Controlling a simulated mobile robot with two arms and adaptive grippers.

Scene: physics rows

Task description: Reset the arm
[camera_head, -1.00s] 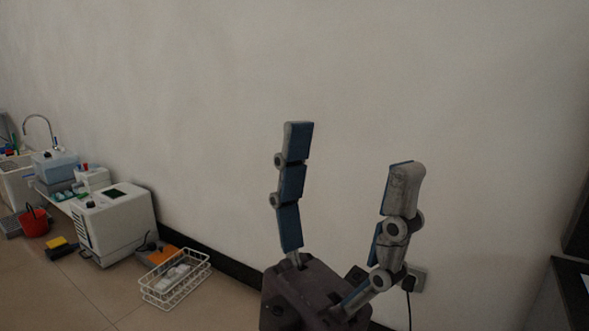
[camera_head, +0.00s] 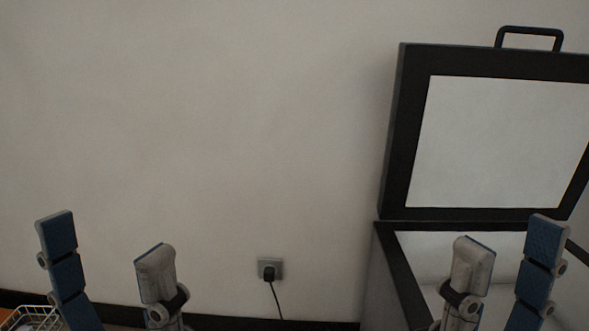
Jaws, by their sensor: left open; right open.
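My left gripper (camera_head: 108,238) stands at the lower left with its two blue-padded grey fingers pointing up. It is open and empty. My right gripper (camera_head: 506,238) stands at the lower right, also fingers up, open and empty. It appears in front of a dark-framed box (camera_head: 404,270) with a raised lid (camera_head: 500,140). I cannot tell the gap between them. The palms of both grippers lie below the picture edge.
A wall socket with a plug and black cord (camera_head: 270,270) is on the pale wall (camera_head: 220,120) between the grippers. Part of a white wire basket (camera_head: 30,318) shows at the bottom left. The lid has a black handle (camera_head: 530,38) on top.

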